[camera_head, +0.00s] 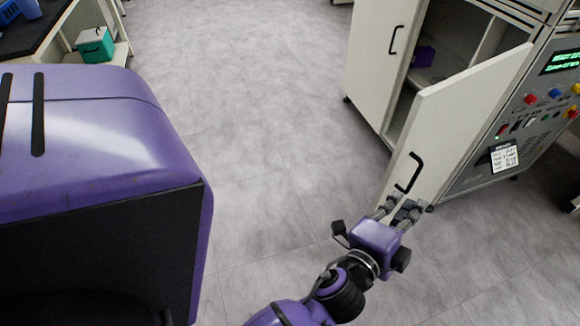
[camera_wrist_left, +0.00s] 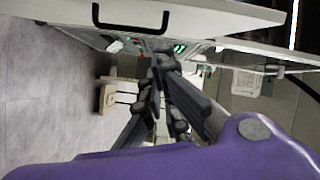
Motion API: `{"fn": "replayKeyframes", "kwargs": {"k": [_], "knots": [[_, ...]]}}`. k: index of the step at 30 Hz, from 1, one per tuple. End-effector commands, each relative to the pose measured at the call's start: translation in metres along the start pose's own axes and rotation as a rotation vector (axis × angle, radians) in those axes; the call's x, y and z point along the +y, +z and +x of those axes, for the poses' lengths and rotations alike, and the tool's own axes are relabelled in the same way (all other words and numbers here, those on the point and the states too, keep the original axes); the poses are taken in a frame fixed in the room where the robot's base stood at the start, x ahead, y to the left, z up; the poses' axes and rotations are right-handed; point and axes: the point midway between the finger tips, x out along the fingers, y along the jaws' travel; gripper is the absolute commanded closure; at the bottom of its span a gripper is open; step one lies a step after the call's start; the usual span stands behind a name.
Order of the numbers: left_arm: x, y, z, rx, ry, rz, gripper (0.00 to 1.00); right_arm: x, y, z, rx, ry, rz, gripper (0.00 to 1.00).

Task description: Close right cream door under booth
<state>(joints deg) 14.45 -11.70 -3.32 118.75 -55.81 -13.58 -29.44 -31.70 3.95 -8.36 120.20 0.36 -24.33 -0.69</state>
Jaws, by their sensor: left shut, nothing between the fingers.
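The right cream door (camera_head: 465,105) under the booth stands open, swung out from the cabinet toward me. Its black handle (camera_head: 410,172) is near the door's free edge, and a black handle also shows in the left wrist view (camera_wrist_left: 131,24) on a pale panel at the top. My left gripper (camera_head: 404,208) is shut and empty, close to the lower free edge of the door, just below the handle. In the left wrist view its fingertips (camera_wrist_left: 160,65) are together near the panel's edge. Whether they touch the door I cannot tell. My right gripper is not in view.
Another cream door (camera_head: 375,55) with a black handle stands to the left of the opening. A purple object (camera_head: 424,56) sits inside the cabinet. A control panel (camera_head: 540,105) with buttons is at the right. A green box (camera_head: 95,45) is on a shelf upper left. The middle floor is clear.

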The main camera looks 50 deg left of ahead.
Motion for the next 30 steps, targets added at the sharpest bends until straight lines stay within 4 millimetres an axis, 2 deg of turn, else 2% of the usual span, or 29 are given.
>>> {"fn": "replayKeyframes", "kwargs": {"k": [3,6,11,16,24,27,30], "knots": [[-0.012,-0.001,0.000,0.001,-0.043,0.236,1.00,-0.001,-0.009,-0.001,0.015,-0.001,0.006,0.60],[-0.015,-0.003,0.001,0.007,-0.055,0.331,1.00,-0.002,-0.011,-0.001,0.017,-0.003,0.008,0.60],[-0.016,-0.005,0.015,0.010,-0.057,0.345,1.00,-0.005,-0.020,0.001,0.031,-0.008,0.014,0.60],[-0.018,-0.005,0.048,0.010,-0.057,0.342,1.00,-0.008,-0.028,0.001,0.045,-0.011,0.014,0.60],[-0.020,-0.005,0.104,0.007,-0.055,0.339,1.00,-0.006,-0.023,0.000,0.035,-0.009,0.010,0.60],[-0.026,0.013,0.105,0.006,-0.054,0.343,1.00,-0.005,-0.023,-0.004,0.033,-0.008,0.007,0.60],[-0.029,0.024,0.107,0.006,-0.053,0.341,1.00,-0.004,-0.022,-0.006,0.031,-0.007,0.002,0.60]]}}
